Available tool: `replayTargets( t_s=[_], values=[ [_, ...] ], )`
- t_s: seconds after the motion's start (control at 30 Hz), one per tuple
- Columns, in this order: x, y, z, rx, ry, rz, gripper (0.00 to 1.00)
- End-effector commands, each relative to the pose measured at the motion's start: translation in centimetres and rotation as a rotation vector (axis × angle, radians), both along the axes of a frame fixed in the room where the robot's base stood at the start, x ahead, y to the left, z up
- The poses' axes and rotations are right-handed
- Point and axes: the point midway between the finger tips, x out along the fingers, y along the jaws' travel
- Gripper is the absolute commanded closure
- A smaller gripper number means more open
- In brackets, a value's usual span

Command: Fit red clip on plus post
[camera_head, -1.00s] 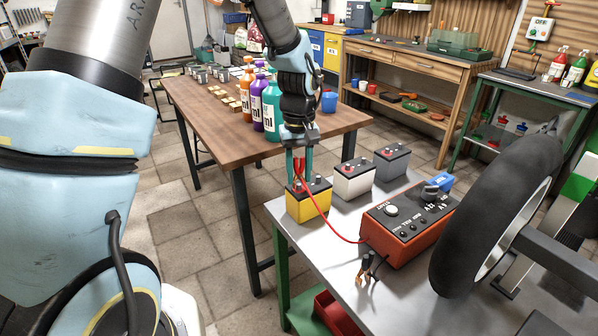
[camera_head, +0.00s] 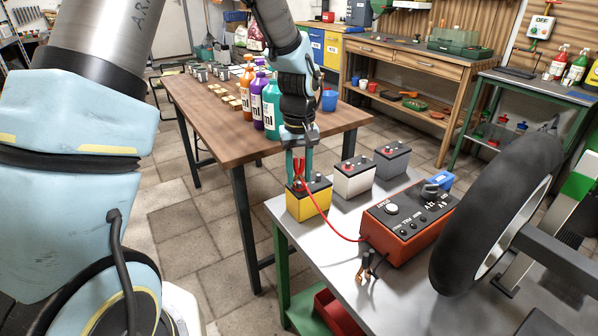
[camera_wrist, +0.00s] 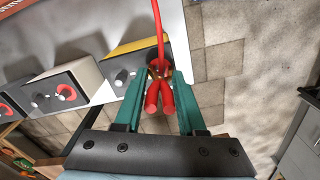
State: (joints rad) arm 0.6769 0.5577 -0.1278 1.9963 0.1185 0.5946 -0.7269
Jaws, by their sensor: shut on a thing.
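My gripper (camera_head: 300,176) is shut on the red clip (camera_head: 299,170), its two teal fingers on either side of the clip's handles. In the wrist view, the clip (camera_wrist: 157,98) sits between the fingertips (camera_wrist: 158,84), jaws pointing away from the wrist. The clip is right at the red-post end of the yellow battery (camera_head: 308,207), which stands at the near left corner of the metal bench. The plus post is mostly hidden by the clip, so I cannot tell whether the jaws are around it. The grey post (camera_wrist: 122,78) shows beside the left finger.
A red cable (camera_head: 331,228) runs from the clip to the orange charger box (camera_head: 405,240). White (camera_head: 354,182) and grey (camera_head: 391,164) batteries stand behind the yellow one. A tyre (camera_head: 480,230) stands at right.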

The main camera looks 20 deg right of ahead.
Motion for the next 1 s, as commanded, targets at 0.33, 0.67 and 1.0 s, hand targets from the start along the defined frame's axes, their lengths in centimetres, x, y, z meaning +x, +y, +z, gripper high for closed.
replayTargets(
  t_s=[0.33, 0.67, 1.0],
  values=[
    [-0.01, -0.02, -0.03, 0.0, 0.0, 0.0, 0.54],
    [-0.02, -0.02, -0.03, 0.0, 0.0, 0.0, 0.26],
    [-0.03, -0.01, -0.04, 0.0, 0.0, 0.0, 0.0]
  ],
)
